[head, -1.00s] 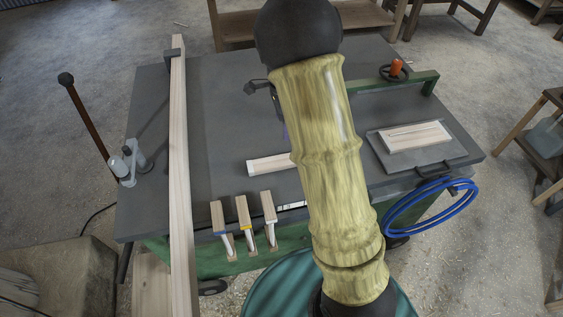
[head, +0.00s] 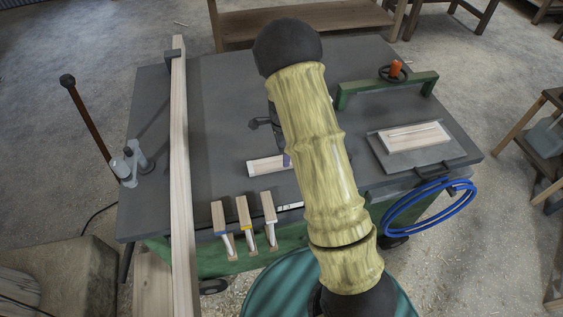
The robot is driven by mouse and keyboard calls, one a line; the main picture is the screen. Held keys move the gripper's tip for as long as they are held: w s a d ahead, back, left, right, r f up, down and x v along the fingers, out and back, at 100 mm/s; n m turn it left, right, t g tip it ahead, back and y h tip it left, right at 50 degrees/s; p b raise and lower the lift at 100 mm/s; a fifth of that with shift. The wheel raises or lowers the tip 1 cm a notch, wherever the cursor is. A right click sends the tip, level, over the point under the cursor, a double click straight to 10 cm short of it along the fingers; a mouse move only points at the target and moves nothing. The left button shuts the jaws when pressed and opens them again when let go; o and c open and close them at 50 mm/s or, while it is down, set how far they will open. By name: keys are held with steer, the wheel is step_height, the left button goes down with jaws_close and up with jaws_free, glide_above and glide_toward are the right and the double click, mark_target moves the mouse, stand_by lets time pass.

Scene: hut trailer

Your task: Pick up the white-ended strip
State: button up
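Three short wooden strips stand side by side at the table's front edge. The right one is the white-ended strip (head: 268,206), with a pale band at its near end. The middle strip (head: 242,210) has a yellow end and the left strip (head: 218,214) a blue one. My gripper (head: 285,160) is mostly hidden behind my arm. Only dark parts and a small purple piece show, over or beside the right end of a flat pale wooden piece, beyond the strips. I cannot see whether its fingers are open, or whether it touches that piece.
The flat wooden piece (head: 262,166) lies on the grey table (head: 225,120). At right are a green bar (head: 385,88) with an orange knob, a tray (head: 420,158) with a wooden block, and a blue hose coil (head: 432,208).

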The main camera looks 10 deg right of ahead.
mark_target(281, 160)
steer(key=shift+w+a+f+p, duration=0.15)
steer(key=shift+f+p, duration=0.2)
steer(key=shift+f, duration=0.95)
steer(key=shift+w+f+p, duration=0.15)
steer(key=shift+f+p, duration=0.15)
steer(key=shift+f, duration=1)
steer(key=c, duration=1.1)
steer(key=shift+r, duration=0.1)
step_height(281, 160, up, 10)
steer(key=shift+f+b, duration=0.1)
steer(key=shift+b, duration=0.5)
